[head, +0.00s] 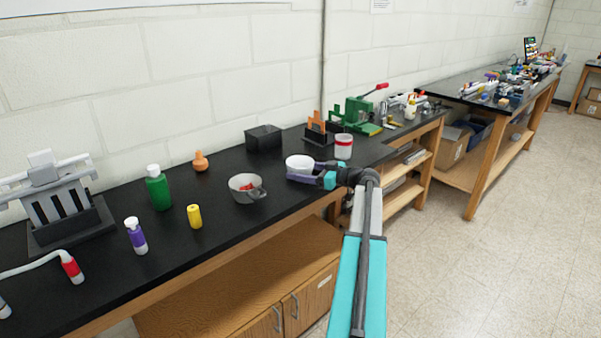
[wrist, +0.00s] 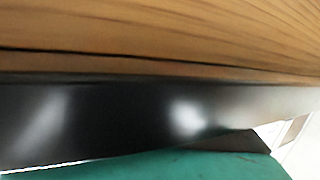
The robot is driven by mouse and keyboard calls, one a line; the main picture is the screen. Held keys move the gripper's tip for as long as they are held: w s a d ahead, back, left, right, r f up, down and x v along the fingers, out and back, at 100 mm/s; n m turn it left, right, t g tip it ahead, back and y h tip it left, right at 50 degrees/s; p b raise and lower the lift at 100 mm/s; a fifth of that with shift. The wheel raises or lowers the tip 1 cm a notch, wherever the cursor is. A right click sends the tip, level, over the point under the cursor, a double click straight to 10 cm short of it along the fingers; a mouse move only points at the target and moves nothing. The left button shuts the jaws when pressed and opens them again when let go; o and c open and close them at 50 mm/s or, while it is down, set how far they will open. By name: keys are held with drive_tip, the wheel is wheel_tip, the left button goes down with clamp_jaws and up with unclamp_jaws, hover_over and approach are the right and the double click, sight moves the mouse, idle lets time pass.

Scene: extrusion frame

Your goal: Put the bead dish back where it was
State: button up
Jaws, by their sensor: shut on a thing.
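A white round dish (head: 298,162), which I take to be the bead dish, is at the front part of the black bench top in the head view. My gripper (head: 303,172) reaches it from the right and is shut on it, with one finger along its near side. The far finger is partly hidden. I cannot tell whether the dish touches the bench or is held just above it. Its contents are not clear. The wrist view shows only blurred wood, a dark band and a green surface, with no dish recognisable.
A grey cup (head: 245,188) with red contents stands to the left of the dish. A white-and-red jar (head: 343,147) stands close to the right, behind my arm. A black box (head: 263,138) and an orange-and-black holder (head: 318,131) are behind. Bottles stand further left.

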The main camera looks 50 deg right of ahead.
drive_tip(key=shift+s+a+f, duration=0.15)
drive_tip(key=shift+f, duration=0.7)
drive_tip(key=o, duration=1.1)
drive_tip(key=shift+s+r, duration=0.1)
drive_tip(key=shift+o, duration=0.2)
drive_tip(key=shift+d, duration=0.2)
drive_tip(key=shift+v, duration=0.8)
drive_tip(key=v, duration=0.3)
drive_tip(key=r+b+v, duration=0.1)
drive_tip(key=v, duration=0.7)
drive_tip(key=shift+a+r+b, duration=0.15)
drive_tip(key=shift+a+b, duration=0.05)
drive_tip(key=shift+b, duration=0.2)
drive_tip(key=shift+s+d+r, duration=0.1)
drive_tip(key=shift+s+r, duration=0.1)
drive_tip(key=shift+s, duration=0.3)
